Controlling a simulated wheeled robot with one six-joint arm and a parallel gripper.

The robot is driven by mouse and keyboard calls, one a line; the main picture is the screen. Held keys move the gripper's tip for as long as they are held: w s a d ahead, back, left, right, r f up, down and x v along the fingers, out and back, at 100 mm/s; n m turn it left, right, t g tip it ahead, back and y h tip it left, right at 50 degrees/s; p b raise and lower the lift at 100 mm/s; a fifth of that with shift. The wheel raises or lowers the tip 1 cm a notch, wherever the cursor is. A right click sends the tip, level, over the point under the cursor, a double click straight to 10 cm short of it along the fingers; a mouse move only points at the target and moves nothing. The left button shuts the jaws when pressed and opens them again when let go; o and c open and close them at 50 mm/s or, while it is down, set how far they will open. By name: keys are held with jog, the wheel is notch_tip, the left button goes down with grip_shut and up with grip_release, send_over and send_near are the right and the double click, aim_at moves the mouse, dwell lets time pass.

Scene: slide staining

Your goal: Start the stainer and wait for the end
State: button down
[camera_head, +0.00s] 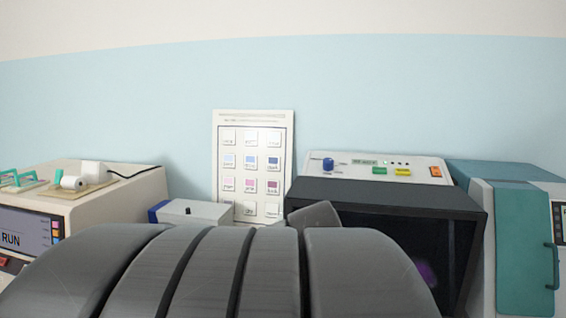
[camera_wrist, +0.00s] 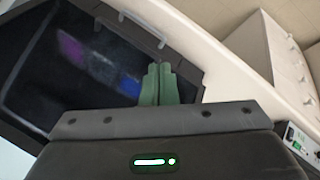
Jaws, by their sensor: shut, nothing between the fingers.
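The dark-fronted machine, which looks like the stainer (camera_head: 384,205), stands right of centre in the head view. Its sloped top panel carries a blue knob (camera_head: 328,164), a small display (camera_head: 364,162), a green button (camera_head: 379,170), a yellow button (camera_head: 403,172) and an orange switch (camera_head: 435,171). A purple patch shows dimly behind its dark front. In the wrist view my gripper (camera_wrist: 158,84) has its green fingers together and empty, over a dark surface (camera_wrist: 60,95) with blurred purple and blue patches. I cannot tell whether the fingers touch it. The head view does not show the fingers.
A machine with a RUN screen (camera_head: 28,232) stands at left, bearing slide racks and a paper roll. A grey box (camera_head: 190,212) and a colour chart (camera_head: 252,165) stand at centre. A teal-doored cabinet (camera_head: 520,235) stands at right. My dark arm fills the lower foreground.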

jog(key=w+d+r+n+h+p, duration=0.1)
jog(key=w+d+r+n+h, duration=0.1)
jog(key=r, duration=0.6)
jog(key=w+d+r+n+h+p, duration=0.1)
jog(key=w+d+r+n+h, duration=0.2)
jog(key=d+r, duration=0.4)
jog(key=w+d+r+n+h+p, duration=0.1)
jog(key=w+d+r, duration=0.4)
jog(key=r, duration=0.6)
jog(key=w+n+h, duration=0.1)
jog(key=h, duration=0.1)
jog(key=shift+n+t+h, duration=0.3)
jog(key=shift+t+h, duration=0.1)
jog(key=shift+w, duration=0.15)
